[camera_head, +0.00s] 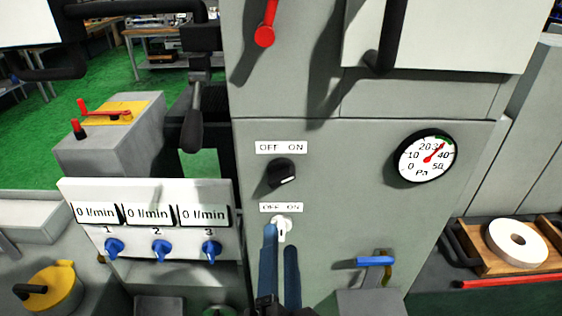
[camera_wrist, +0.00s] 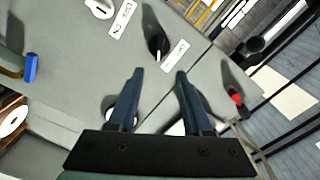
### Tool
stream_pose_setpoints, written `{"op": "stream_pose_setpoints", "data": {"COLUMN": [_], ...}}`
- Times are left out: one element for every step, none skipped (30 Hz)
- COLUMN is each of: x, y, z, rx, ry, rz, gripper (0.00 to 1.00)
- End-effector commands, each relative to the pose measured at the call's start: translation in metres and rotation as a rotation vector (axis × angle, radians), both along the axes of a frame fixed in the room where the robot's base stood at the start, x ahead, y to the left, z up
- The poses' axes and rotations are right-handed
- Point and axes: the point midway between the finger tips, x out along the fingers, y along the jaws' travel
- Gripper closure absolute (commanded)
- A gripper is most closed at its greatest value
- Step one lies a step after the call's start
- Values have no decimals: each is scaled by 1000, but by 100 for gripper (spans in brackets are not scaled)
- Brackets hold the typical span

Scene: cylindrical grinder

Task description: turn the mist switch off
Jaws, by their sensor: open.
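Two switches with OFF/ON labels sit one above the other on the grey panel; neither label names mist. The upper is a black knob (camera_head: 281,172) with its white mark toward the lower right, on the ON side. It also shows in the wrist view (camera_wrist: 156,45), ahead of the gap between my fingertips. The lower is a white switch (camera_head: 283,223), partly behind my fingers in the head view and cut by the top edge in the wrist view (camera_wrist: 99,8). My gripper (camera_head: 280,240) is open and empty in front of the panel, seen also in the wrist view (camera_wrist: 159,73).
A pressure gauge (camera_head: 426,157) is right of the switches, with a blue-handled valve (camera_head: 372,262) below it. A flow-meter box (camera_head: 150,247) with blue knobs stands left. A red lever (camera_head: 265,36) and a door handle (camera_head: 388,40) project above. The panel between knob and gauge is clear.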

Motion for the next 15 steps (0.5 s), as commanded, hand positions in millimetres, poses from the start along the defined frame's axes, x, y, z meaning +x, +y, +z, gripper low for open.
{"op": "stream_pose_setpoints", "data": {"x": [1, 2, 4, 6, 9, 13, 16, 20, 25, 28, 30, 32, 33, 35, 37], "y": [0, 0, 0, 0, 0, 0, 0, 0, 1, 0, 0, -1, -1, -1, -2], "z": [0, -1, -1, -2, -2, -2, -2, -2, -2, -2, -6, -7, -6, -7, -7], "rx": [3, 4, 5, 5, 4, 4, 4, 6, 6, 7, 8, 8, 9, 8, 8], "ry": [4, 4, 2, 1, 1, -1, 0, 0, -1, -1, -3, -4, -5, -4, -5], "rz": [0, 0, 0, 0, 0, 1, 0, 0, 2, 0, -5, -9, -11, -14, -17], "gripper": [50, 50, 50, 50, 50, 50, 50, 50, 50, 50, 50, 50, 50, 50, 50]}}
